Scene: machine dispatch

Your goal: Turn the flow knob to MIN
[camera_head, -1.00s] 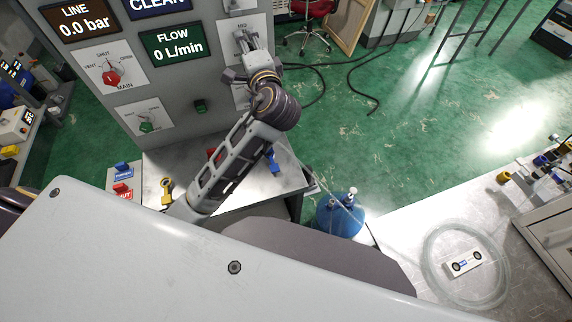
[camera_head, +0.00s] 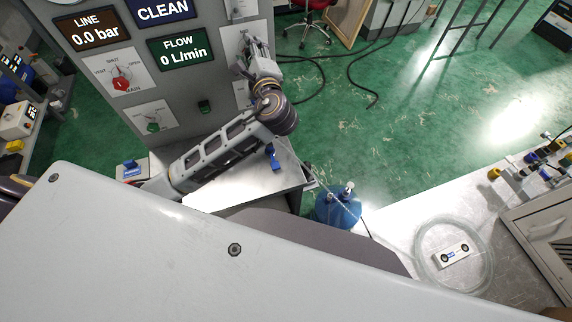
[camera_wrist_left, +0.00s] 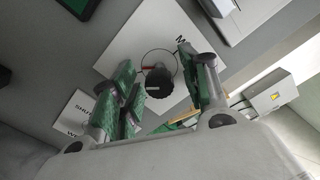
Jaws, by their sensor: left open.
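The flow knob (camera_wrist_left: 158,82) is a black round knob on a white dial plate (camera_wrist_left: 130,45) with a thin circle around it, seen in the left wrist view. A red mark shows at its upper left, and a letter M is partly visible at upper right. My left gripper (camera_wrist_left: 166,78) is open, with its green-padded fingers on either side of the knob. Contact cannot be told. In the head view my left gripper (camera_head: 250,56) is in front of the panel's right part and hides the knob; the plate (camera_head: 229,42) shows beside it.
The grey panel (camera_head: 205,75) carries a FLOW display (camera_head: 180,49) reading 0 L/min, a LINE display (camera_head: 93,26) reading 0.0 bar, a red main knob (camera_head: 121,84), and a green knob (camera_head: 153,127). A metal table (camera_head: 245,184) lies below my arm. A blue bottle (camera_head: 338,207) stands at its right.

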